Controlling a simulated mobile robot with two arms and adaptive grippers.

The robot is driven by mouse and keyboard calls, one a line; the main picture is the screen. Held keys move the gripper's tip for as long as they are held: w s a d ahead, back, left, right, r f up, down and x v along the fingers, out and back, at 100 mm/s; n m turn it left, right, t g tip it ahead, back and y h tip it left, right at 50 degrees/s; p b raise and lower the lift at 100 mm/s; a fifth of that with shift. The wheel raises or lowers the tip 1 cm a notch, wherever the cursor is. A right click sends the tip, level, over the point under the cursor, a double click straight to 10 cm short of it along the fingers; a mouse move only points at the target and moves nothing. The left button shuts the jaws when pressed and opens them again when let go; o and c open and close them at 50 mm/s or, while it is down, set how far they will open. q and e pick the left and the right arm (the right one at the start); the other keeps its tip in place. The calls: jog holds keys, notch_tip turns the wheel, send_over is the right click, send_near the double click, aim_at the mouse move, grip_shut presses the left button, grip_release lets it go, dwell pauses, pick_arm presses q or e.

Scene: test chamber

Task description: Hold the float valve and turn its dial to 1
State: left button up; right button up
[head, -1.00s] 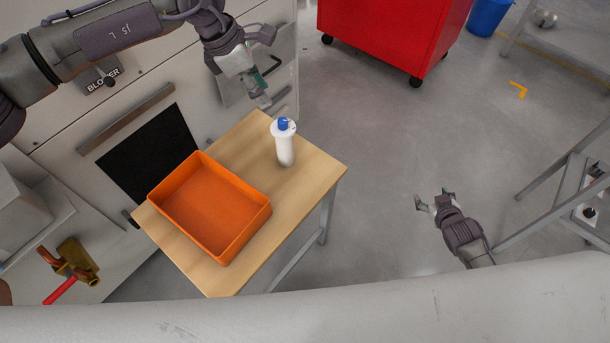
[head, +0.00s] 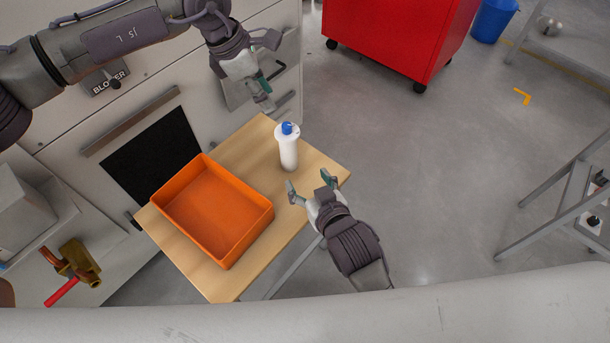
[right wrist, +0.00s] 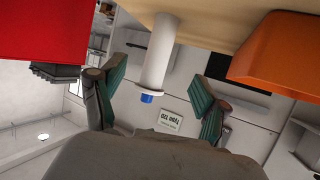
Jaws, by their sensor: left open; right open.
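The float valve (head: 288,150) is a white cylinder with a blue dial (head: 287,128) on top. It stands upright on a small wooden table (head: 248,143), behind and right of an orange tray. My right gripper (head: 310,184) is open and empty at the table's right edge, just in front of the valve. In the right wrist view the valve (right wrist: 158,55) appears between the two spread fingers (right wrist: 158,95), with its blue dial (right wrist: 147,98) in view. My left gripper (head: 269,92) is open and empty, above and behind the valve near the cabinet front. The dial's markings are too small to read.
The orange tray (head: 262,222) is empty and fills much of the table's left part. A grey cabinet with a dark panel (head: 150,155) stands behind the table. A red cabinet (head: 395,40) and a blue bin (head: 493,18) stand farther back.

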aim_at(292, 159)
jog(key=x, duration=1.3)
jog(key=shift+w+a, duration=0.2)
jog(key=shift+w, duration=0.1)
jog(key=c, duration=1.4)
